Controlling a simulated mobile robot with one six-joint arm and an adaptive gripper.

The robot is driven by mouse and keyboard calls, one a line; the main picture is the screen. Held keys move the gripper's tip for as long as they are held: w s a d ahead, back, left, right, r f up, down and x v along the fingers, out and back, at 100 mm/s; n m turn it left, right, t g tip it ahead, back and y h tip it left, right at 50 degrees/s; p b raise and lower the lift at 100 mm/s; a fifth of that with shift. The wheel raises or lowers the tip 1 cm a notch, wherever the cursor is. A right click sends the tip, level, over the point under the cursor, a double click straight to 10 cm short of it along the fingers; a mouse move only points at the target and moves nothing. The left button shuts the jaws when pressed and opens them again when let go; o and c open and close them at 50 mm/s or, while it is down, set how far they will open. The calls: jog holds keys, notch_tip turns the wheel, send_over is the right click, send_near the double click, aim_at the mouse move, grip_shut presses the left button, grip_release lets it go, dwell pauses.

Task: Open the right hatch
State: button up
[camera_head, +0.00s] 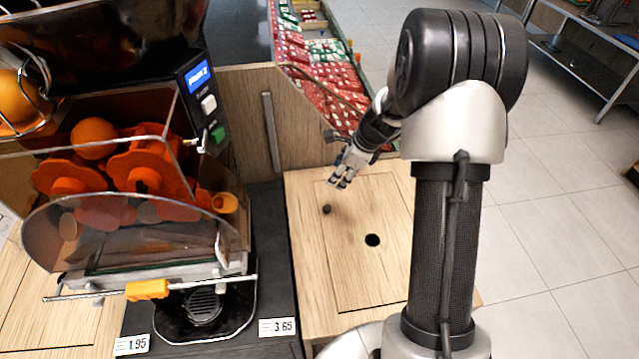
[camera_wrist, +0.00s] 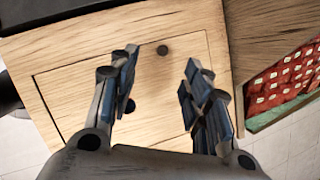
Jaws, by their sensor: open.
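The right hatch (camera_head: 345,270) is a light wooden panel with a thin dark outline, lying flush in the wooden counter right of the juicer. It has a small dark knob (camera_head: 326,209) near its upper left and a round dark hole (camera_head: 372,240) lower down. My gripper (camera_head: 342,182) is open and empty, above the hatch's far end, with its fingers pointing down towards the knob. In the wrist view the hatch (camera_wrist: 70,95) lies beyond the spread fingers (camera_wrist: 158,82). The knob (camera_wrist: 163,50) shows between and just past the fingertips, apart from them.
The orange juicer (camera_head: 150,180) stands on a dark counter to the left, with a clear front cover and an orange handle (camera_head: 147,290). A wooden side panel (camera_head: 240,110) rises behind the hatch. Red and green packets (camera_head: 325,75) fill a display behind.

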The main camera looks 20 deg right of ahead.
aim_at(327, 208)
jog(key=w+f+m+b, duration=0.1)
jog(key=w+f, duration=0.1)
jog(key=f, duration=0.5)
jog(key=w+f+m+b, duration=0.1)
jog(key=w+f+b, duration=0.1)
jog(key=f, duration=0.6)
jog(key=w+f+m+b, duration=0.1)
jog(key=w+f+b, duration=0.1)
jog(key=f, duration=0.6)
jog(key=shift+w+f+m, duration=0.15)
jog(key=shift+w+m, duration=0.05)
jog(key=shift+m, duration=0.2)
jog(key=shift+a, duration=0.1)
jog(key=shift+c, duration=0.5)
grip_shut()
